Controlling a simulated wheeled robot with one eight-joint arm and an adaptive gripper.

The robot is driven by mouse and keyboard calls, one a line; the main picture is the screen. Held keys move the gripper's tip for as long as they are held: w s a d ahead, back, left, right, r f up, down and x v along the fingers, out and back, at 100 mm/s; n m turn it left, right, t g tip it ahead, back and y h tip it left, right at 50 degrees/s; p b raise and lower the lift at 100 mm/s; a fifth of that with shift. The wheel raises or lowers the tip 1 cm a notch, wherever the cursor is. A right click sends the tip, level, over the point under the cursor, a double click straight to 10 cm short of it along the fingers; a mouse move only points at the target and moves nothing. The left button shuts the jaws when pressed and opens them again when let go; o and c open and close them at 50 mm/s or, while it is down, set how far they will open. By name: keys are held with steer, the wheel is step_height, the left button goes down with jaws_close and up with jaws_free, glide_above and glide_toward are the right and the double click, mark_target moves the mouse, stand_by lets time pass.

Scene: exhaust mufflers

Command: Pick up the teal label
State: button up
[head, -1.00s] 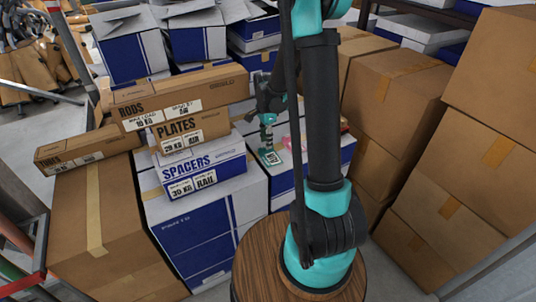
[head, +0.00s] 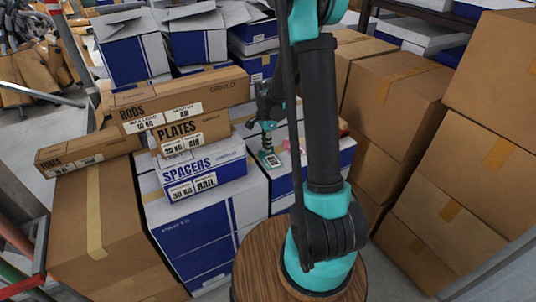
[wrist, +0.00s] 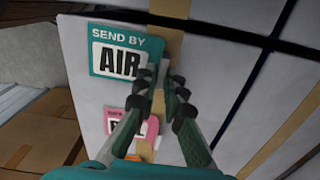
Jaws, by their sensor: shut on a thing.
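The teal label (wrist: 108,60), printed "SEND BY AIR" with a white panel, shows at the upper middle of the wrist view. My gripper (wrist: 167,80) has its two fingers close together at the label's right edge, shut on it. In the head view the teal label (head: 270,160) is small, just below my gripper (head: 267,150), over the white and blue boxes. I cannot tell whether the label is clear of the surface behind it. The fingers hide part of its lower right edge.
A pink label (wrist: 117,127) lies on the white box (wrist: 235,35) beyond my fingers, partly hidden. An orange patch (wrist: 146,156) shows below it. The spacers box (head: 205,165) stands left of my gripper. Stacked brown cartons (head: 395,100) stand to the right.

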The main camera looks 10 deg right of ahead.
steer(key=shift+d+r, duration=0.1)
steer(key=shift+r, duration=0.05)
steer(key=shift+d+r, duration=0.1)
steer(key=shift+r, duration=0.15)
step_height(320, 180, up, 6)
steer(key=w+d, duration=0.3)
steer(key=d, duration=0.6)
steer(key=w+d, duration=0.3)
steer(key=d, duration=0.6)
steer(key=shift+d+r, duration=0.15)
steer(key=shift+d, duration=0.15)
